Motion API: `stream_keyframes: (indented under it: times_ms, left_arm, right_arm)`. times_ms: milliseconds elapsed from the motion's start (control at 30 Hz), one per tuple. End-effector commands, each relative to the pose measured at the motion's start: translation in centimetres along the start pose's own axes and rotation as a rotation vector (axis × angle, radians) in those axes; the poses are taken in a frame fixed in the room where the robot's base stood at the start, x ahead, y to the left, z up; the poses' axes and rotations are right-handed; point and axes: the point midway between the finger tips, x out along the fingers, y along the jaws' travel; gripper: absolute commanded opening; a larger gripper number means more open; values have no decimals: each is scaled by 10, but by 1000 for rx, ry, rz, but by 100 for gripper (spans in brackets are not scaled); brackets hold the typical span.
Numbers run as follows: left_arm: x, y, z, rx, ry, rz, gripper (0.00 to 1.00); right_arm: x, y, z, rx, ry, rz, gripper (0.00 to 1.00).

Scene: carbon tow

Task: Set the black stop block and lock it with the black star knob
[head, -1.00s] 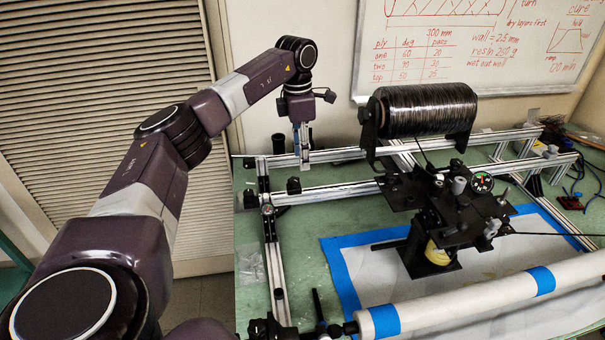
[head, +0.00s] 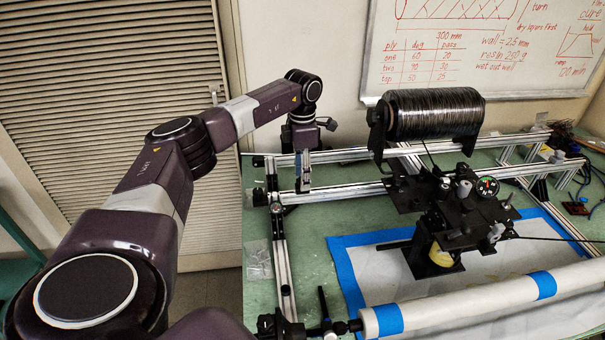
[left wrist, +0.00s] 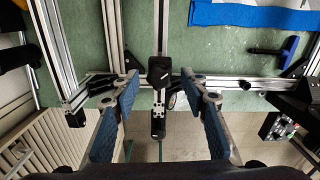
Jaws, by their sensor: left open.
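The black stop block (left wrist: 160,70) shows in the left wrist view on the front rail, near the corner of the frame. My left gripper (left wrist: 158,76) is open, with one blue-padded finger on each side of the block in this view and a gap to it on both sides. In the head view my left gripper (head: 303,187) points down over the front rail's left end and hides the block there. I cannot make out the star knob clearly from the block. My right gripper is not in view.
The rail frame (head: 340,192) stands on a green table (head: 345,218). A black fibre spool (head: 435,115) and a black carriage (head: 450,205) with a gauge are to the right. A white roller (head: 470,302) lies in front. A dark T-handle (left wrist: 285,52) sits near the side rail.

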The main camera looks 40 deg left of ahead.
Motion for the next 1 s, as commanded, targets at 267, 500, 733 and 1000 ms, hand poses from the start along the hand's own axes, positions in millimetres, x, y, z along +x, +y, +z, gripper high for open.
stream_keyframes:
  times_ms: [267,500,733,1000]
  left_arm:
    - [0,0,0,0,-1,0,12]
    - [-1,0,0,-3,-1,0,0]
    - [-2,0,0,-55,-1,0,0]
    - [-3,1,1,-235,-3,1,0]
  right_arm:
    - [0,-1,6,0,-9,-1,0]
    - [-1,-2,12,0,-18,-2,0]
    - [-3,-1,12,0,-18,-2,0]
    - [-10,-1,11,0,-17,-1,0]
